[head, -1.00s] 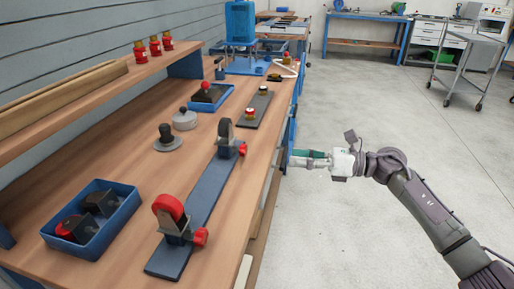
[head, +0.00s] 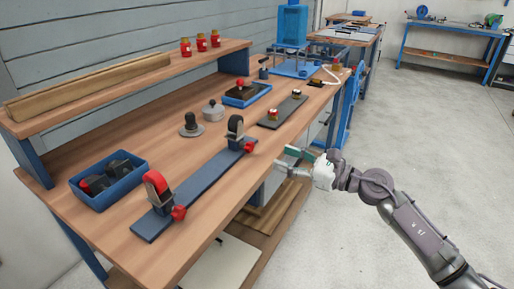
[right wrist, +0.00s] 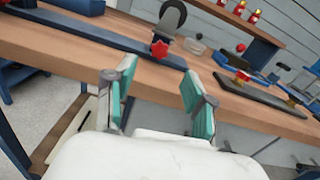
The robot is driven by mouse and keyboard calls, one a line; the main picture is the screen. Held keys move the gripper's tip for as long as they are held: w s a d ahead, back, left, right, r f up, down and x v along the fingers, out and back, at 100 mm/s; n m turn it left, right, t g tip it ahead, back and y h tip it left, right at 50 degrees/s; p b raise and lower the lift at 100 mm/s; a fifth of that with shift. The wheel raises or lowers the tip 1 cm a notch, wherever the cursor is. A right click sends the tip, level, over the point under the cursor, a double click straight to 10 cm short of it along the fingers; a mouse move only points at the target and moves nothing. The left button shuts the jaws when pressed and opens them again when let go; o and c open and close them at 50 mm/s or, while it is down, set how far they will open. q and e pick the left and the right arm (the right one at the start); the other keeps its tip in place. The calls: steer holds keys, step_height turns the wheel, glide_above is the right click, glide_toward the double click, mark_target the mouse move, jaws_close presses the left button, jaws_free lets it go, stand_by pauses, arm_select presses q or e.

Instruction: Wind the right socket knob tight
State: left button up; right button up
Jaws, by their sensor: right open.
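A long dark blue bar (head: 195,190) lies along the bench with two caster sockets. The right one holds a black wheel (head: 235,127) and has a red star knob (head: 249,145) on its bench-edge side. The left one holds a red wheel (head: 157,187) and has a red knob (head: 178,213). My right gripper (head: 287,160) is open and empty off the bench edge, apart from the right knob. In the right wrist view, the right knob (right wrist: 159,50) shows beyond the gap between the green-padded fingers (right wrist: 159,76). My left gripper is out of view.
A blue tray (head: 128,187) with casters stands at the bench's left. The floor right of the bench is clear.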

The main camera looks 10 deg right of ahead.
mark_target(252, 147)
steer(key=x, duration=0.7)
steer(key=shift+w+a, duration=0.2)
steer(key=shift+a, duration=0.05)
steer(key=shift+w+a, duration=0.3)
steer(key=shift+a, duration=0.1)
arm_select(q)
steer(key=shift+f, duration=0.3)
arm_select(e)
jaws_close()
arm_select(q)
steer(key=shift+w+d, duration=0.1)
arm_select(e)
steer(key=m+p, duration=0.3)
steer(key=shift+r+m, duration=0.15)
steer(key=shift+m, duration=0.15)
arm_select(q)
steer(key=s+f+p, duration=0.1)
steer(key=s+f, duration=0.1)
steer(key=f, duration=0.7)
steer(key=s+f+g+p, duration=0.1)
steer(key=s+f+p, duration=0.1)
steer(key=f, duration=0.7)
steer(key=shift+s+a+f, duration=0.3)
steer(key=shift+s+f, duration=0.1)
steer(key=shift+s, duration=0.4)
arm_select(e)
steer(key=m, duration=0.3)
steer(key=shift+d+m, duration=0.1)
steer(key=shift+m, duration=0.2)
